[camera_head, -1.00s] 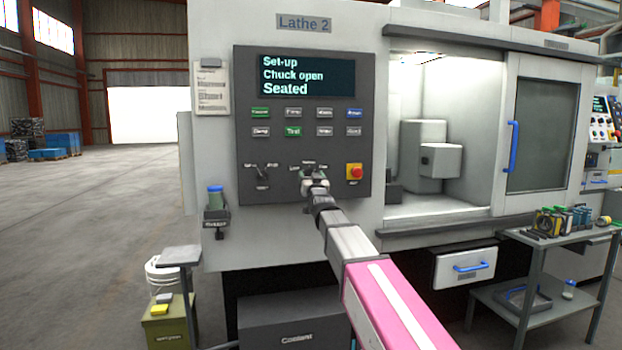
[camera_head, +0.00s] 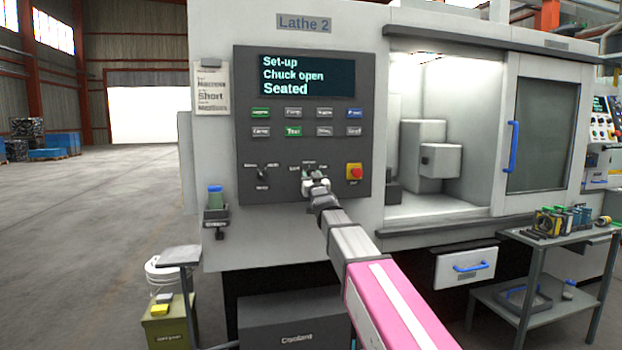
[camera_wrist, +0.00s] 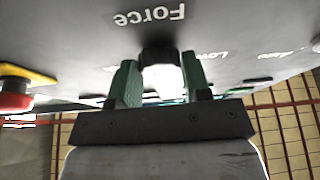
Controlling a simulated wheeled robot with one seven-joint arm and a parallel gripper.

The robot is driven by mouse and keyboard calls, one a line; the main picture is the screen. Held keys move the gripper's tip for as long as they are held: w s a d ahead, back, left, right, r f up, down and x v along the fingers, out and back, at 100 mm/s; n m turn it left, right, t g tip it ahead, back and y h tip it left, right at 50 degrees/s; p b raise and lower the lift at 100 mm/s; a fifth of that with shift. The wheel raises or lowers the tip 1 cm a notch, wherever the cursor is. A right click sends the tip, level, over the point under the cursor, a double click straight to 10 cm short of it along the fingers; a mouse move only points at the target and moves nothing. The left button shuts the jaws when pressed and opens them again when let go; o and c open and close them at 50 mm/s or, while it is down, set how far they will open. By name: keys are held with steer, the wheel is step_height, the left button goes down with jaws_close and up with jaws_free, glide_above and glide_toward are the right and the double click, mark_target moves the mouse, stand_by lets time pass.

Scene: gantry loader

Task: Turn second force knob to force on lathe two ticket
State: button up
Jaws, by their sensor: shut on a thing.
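The force knob (camera_wrist: 158,54) is a dark knob under an upside-down "Force" label in the wrist view, with a "Low" label beside it. My gripper (camera_wrist: 160,76) has its green fingers on both sides of the knob and is shut on it. In the head view my gripper (camera_head: 313,181) covers most of the knob, so its pointer cannot be read. The ticket (camera_head: 212,90) hangs on the lathe left of the panel; a line seems to read "Short", and the rest is too blurred to read.
The panel (camera_head: 345,140) has a screen (camera_head: 306,76) reading "Set-up, Chuck open, Seated". Another knob (camera_head: 262,173) sits left of my gripper, and a red stop button (camera_head: 354,171) sits right. Open floor lies left.

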steer(key=n+g+y, duration=0.1)
steer(key=n, duration=0.4)
steer(key=n+g+y, duration=0.2)
steer(key=n, duration=0.2)
steer(key=n+g+y, duration=0.1)
steer(key=n+y, duration=0.1)
steer(key=n, duration=0.3)
steer(key=shift+d+r+n+g, duration=0.15)
steer(key=shift+d+n+g, duration=0.15)
steer(key=shift+g, duration=0.1)
steer(key=o, duration=0.9)
steer(key=v, duration=1)
steer(key=shift+s+d, duration=0.15)
steer(key=shift+s, duration=0.15)
